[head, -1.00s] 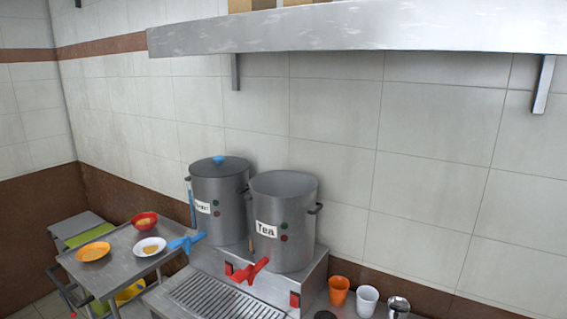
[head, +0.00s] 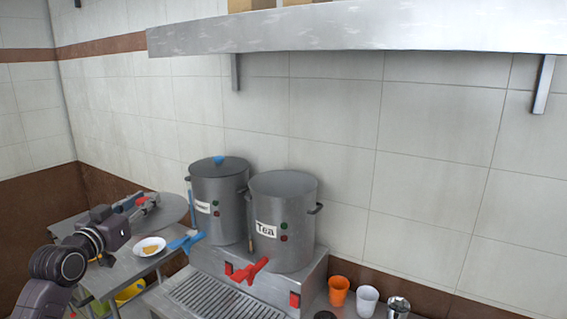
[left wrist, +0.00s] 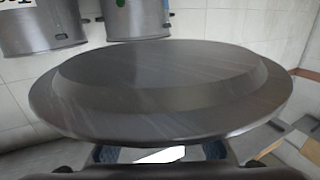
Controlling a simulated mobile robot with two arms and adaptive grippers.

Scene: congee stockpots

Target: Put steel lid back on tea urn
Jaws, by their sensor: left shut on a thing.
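The steel lid (head: 172,208) is a wide grey disc held in the air at the left of the head view, over the side table. It fills most of the left wrist view (left wrist: 160,90). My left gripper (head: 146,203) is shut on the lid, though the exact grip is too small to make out. The tea urn (head: 285,225), labelled "Tea", has an open top and a red tap. It stands to the right of the lid, well apart from it. My right gripper is not in view.
A second urn (head: 217,205), with a blue-knobbed lid and blue tap, stands between the held lid and the tea urn. A white plate (head: 148,247) lies on the side table. Cups (head: 338,291) stand at the lower right. A steel shelf (head: 350,28) hangs above the urns.

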